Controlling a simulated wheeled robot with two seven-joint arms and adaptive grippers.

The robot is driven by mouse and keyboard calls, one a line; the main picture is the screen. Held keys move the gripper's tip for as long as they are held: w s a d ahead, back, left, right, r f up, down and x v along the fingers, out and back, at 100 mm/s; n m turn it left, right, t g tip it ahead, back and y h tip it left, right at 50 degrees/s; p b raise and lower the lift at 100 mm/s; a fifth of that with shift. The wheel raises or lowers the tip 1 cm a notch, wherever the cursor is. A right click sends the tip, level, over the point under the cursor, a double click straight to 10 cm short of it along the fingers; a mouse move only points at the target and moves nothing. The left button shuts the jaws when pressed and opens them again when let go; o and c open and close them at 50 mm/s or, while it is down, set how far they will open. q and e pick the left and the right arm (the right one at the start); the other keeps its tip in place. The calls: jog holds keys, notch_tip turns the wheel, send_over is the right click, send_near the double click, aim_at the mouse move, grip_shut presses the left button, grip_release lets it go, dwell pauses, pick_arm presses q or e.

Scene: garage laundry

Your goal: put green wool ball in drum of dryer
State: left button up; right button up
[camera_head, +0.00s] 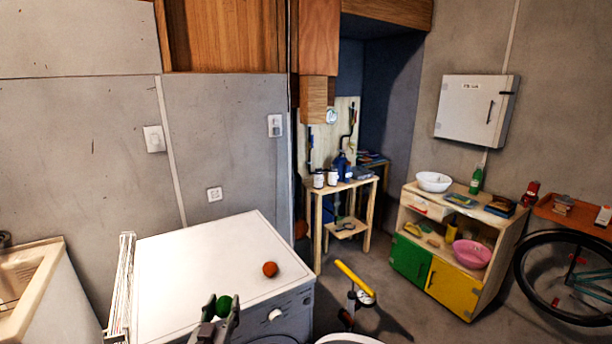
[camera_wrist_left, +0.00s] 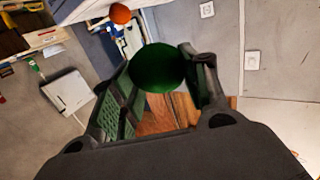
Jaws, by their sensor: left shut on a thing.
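The green wool ball (camera_head: 224,304) is held between the fingertips of my left gripper (camera_head: 222,312), in front of the white dryer (camera_head: 190,260) at the bottom of the head view. In the left wrist view the dark green ball (camera_wrist_left: 158,66) sits between the two fingers of the left gripper (camera_wrist_left: 162,78), which is shut on it. The dryer's top and a knob (camera_head: 275,314) on its front show. The drum is hidden below the bottom edge of the head view. My right gripper is not in view.
An orange ball (camera_head: 270,269) lies on the dryer's top near its front right. A white drying rack (camera_head: 122,285) stands at the dryer's left, beside a sink (camera_head: 28,280). A yellow-handled object (camera_head: 355,278) stands on the floor to the right. A low cabinet (camera_head: 408,258) is farther right.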

pick_arm(q)
jog(key=s+f, duration=0.6)
jog(key=f, duration=0.3)
jog(key=shift+s+f, duration=0.35)
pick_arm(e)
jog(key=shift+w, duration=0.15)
pick_arm(q)
jog(key=shift+w, duration=0.1)
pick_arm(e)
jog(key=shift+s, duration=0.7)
